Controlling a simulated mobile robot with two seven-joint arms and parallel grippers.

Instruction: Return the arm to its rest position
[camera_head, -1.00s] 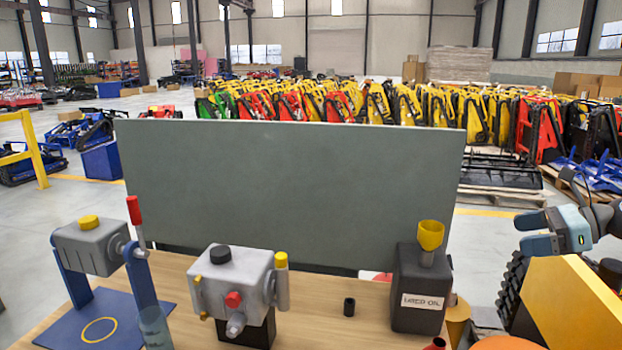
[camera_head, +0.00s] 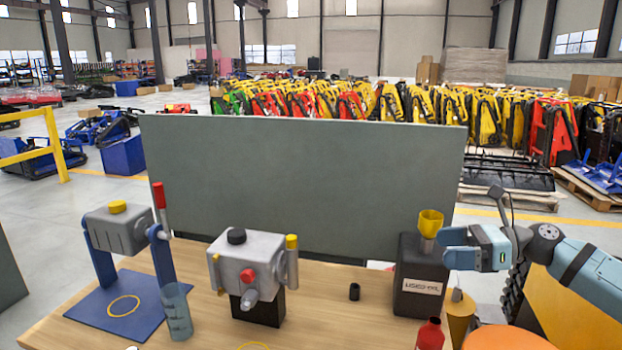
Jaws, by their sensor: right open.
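My right gripper (camera_head: 443,247) comes in from the right with its blue fingers pointing left. It is open and holds nothing. It is in the air beside the yellow funnel (camera_head: 430,222) on the dark used-oil can (camera_head: 419,277), and I cannot tell whether they touch. My right arm (camera_head: 590,275) stretches back to the right edge. My left gripper is not in view.
On the wooden table (camera_head: 330,325) stand a grey gearbox (camera_head: 247,262) on a black block, another grey unit (camera_head: 117,230) on a blue stand, a clear beaker (camera_head: 176,312) and a red bottle (camera_head: 430,335). A grey panel (camera_head: 300,190) rises behind.

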